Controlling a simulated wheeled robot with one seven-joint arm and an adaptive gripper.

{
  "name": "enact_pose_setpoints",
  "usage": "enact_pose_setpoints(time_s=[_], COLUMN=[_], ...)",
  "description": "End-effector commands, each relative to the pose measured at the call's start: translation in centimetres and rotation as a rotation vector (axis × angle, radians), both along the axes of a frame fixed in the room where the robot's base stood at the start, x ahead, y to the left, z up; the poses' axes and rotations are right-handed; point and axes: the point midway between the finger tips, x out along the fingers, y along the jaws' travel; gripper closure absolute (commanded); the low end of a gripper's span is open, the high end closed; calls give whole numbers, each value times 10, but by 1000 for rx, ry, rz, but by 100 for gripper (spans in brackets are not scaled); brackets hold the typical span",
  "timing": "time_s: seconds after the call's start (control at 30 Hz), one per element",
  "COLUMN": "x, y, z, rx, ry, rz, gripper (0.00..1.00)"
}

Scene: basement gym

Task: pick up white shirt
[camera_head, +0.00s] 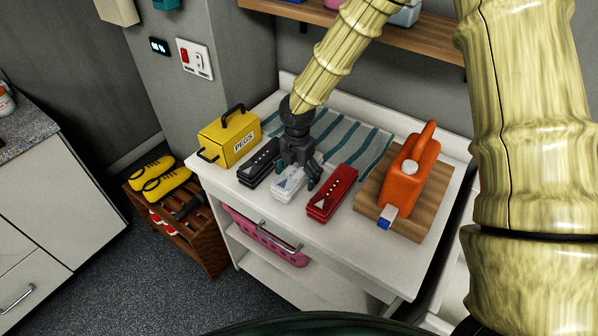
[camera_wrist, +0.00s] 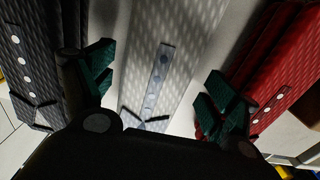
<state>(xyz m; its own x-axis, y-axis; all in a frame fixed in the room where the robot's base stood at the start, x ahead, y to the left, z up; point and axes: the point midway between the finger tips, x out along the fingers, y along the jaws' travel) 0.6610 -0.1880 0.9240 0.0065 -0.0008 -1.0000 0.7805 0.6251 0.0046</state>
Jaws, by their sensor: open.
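The white shirt (camera_head: 289,183) is a folded, flat bundle with a button strip, lying on the white table between a black folded shirt (camera_head: 259,163) and a red folded shirt (camera_head: 332,194). In the wrist view the white shirt (camera_wrist: 165,70) lies in the middle. My gripper (camera_head: 299,178) is above the white shirt, with its fingers pointing down and spread to either side of it. In the wrist view my gripper's (camera_wrist: 157,100) fingertips are apart, with the white shirt showing between them. I cannot tell whether the fingers touch it.
A yellow pegs box (camera_head: 230,140) stands left of the shirts. A striped cloth (camera_head: 351,144) lies behind. A wooden shelf (camera_head: 430,40) is on the wall above.

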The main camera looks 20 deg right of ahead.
Motion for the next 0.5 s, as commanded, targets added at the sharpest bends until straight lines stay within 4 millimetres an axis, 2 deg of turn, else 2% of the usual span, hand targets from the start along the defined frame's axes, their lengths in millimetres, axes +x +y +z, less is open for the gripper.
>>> enact_pose_setpoints(time_s=[0.3, 0.37, 0.5], x=[4, 4, 4], y=[0, 0, 0], z=[-6, -6, -6], rx=[1, 1, 1], ry=[2, 2, 2], rz=[-1, -1, 0], gripper=[12, 22, 47])
